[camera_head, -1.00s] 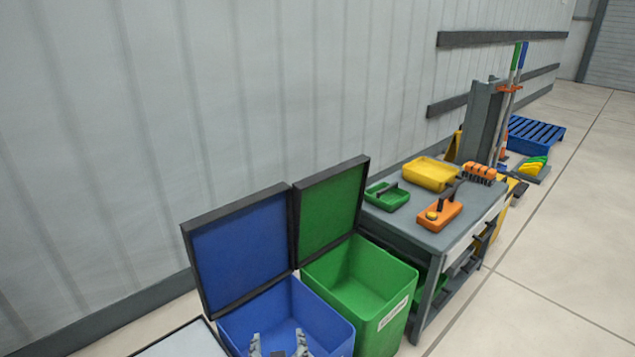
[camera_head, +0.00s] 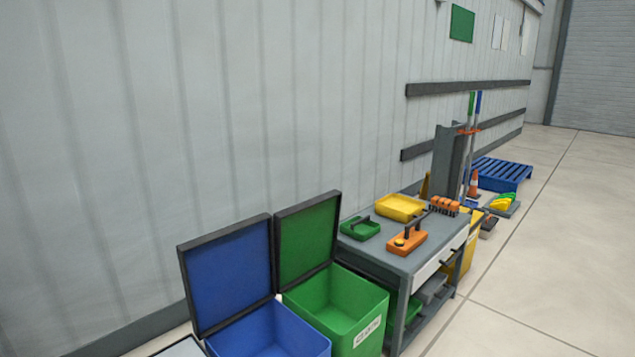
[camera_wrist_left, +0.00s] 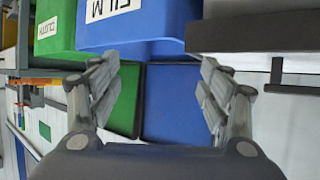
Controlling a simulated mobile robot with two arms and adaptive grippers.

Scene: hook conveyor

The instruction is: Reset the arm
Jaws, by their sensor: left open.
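My left gripper (camera_wrist_left: 160,95) shows in the left wrist view with its two grey fingers spread wide and nothing between them. Behind the fingers are the blue bin (camera_wrist_left: 150,28), labelled FILM, and the green bin (camera_wrist_left: 60,28), labelled CLOTH. In the head view neither gripper shows. There the blue bin (camera_head: 268,335) and the green bin (camera_head: 345,310) stand side by side at the bottom with their lids raised.
A blue pallet (camera_head: 500,174) lies farther back. The floor (camera_head: 540,250) at right is clear.

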